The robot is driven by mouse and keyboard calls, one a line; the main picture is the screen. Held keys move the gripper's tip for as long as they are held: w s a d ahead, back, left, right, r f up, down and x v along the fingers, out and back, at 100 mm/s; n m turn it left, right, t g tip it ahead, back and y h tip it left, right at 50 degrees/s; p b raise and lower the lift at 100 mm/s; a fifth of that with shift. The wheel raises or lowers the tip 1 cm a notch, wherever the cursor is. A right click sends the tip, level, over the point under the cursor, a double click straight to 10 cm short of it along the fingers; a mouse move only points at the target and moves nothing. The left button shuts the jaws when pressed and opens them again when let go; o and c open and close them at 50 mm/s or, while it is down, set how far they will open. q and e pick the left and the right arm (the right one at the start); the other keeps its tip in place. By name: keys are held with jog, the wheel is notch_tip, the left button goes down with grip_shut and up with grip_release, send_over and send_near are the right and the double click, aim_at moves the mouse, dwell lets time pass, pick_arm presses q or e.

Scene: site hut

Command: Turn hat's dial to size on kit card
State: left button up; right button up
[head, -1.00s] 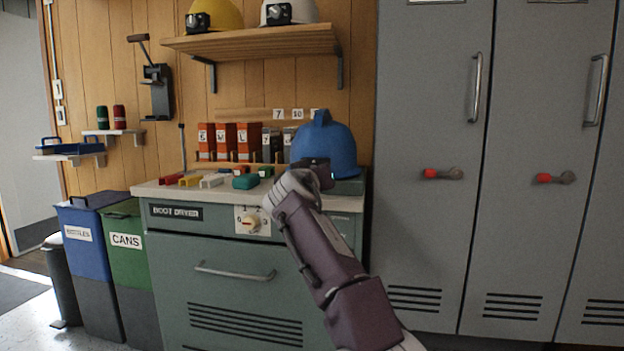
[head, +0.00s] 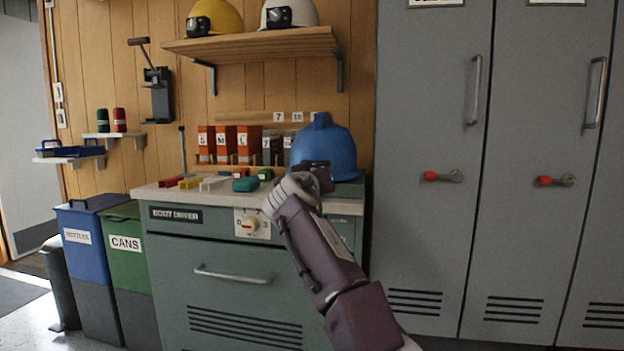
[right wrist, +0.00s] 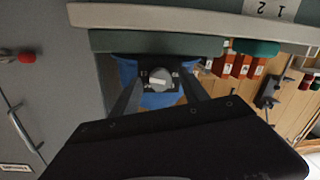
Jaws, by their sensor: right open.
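The blue hat (head: 325,145) sits at the right end of the boot dryer's top. My right gripper (head: 318,172) is at the hat's near side; its fingertips are hidden in the head view. The right wrist view, upside down, shows my right gripper (right wrist: 160,92) open, its two fingers apart. The hat's grey round dial (right wrist: 160,80) on a dark mount shows between them, with blue shell (right wrist: 127,72) around it. I cannot tell whether the fingers touch the dial, nor its setting. My left gripper is out of view. No kit card is clearly identifiable.
Coloured blocks, including a green one (head: 245,184), lie on the boot dryer top (head: 160,192) left of the hat. Orange and grey boxes (head: 227,145) stand behind. Yellow and white hats sit on the shelf (head: 250,43) above. Grey lockers (head: 432,240) stand close at the right.

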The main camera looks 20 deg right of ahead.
jog(key=b+v, duration=0.2)
jog(key=v, duration=0.7)
jog(key=shift+r, duration=0.15)
